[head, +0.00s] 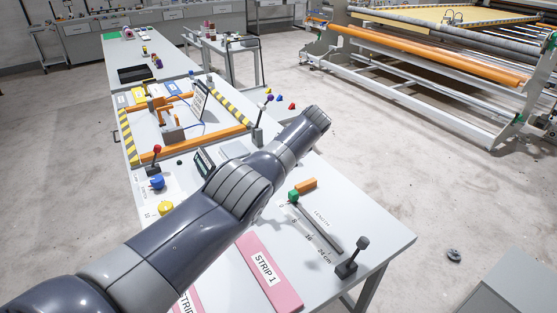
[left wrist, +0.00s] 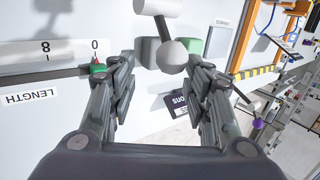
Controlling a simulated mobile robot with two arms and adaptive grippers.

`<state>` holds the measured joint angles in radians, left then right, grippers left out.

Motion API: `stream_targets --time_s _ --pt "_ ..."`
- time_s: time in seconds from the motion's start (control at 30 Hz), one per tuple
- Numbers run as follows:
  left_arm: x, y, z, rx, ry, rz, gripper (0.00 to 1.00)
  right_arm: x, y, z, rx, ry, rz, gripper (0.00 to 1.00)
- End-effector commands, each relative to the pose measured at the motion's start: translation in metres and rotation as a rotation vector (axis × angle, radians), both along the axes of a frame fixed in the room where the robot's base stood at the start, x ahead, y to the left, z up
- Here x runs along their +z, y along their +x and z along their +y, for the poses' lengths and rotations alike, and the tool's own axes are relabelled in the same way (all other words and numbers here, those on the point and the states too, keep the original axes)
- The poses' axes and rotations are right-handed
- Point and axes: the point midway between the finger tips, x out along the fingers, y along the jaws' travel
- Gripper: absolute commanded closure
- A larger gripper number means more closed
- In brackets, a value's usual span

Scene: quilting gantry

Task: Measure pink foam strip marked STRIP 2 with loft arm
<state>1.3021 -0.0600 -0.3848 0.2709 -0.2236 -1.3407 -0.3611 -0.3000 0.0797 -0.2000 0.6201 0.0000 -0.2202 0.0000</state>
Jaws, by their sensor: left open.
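A pink foam strip marked STRIP 1 (head: 267,276) lies flat on the white table. Beside it is a second pink strip (head: 190,301), mostly hidden under my left arm; its label reads only in part, so I cannot tell its number. My left gripper (left wrist: 160,61) is open and empty in the left wrist view. I cannot tell which part is the loft arm. My right gripper is not in view.
A LENGTH scale (head: 316,232) with a green block (head: 293,196) at its zero end lies right of the strips. An orange block (head: 306,185) and a dark-knobbed lever (head: 350,258) are near it. An orange frame (head: 190,147) with hazard stripes stands behind. Floor at right is mostly clear.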

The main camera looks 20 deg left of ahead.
Motion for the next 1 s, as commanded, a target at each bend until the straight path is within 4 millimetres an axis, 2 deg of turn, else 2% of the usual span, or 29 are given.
stream_targets --time_s 0.17,0.47,0.8,1.0 --pt "0.003 -0.001 0.001 0.002 0.003 0.0 0.54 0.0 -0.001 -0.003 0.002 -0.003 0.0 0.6" --pt "0.02 -0.006 -0.012 0.0 0.002 0.0 0.54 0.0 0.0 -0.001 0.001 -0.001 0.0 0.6" --pt "0.072 -0.021 -0.049 -0.005 0.002 0.0 0.54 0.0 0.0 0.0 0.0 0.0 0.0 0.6" --pt "0.091 -0.028 -0.062 -0.005 0.003 0.004 0.54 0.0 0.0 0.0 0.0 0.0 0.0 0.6"
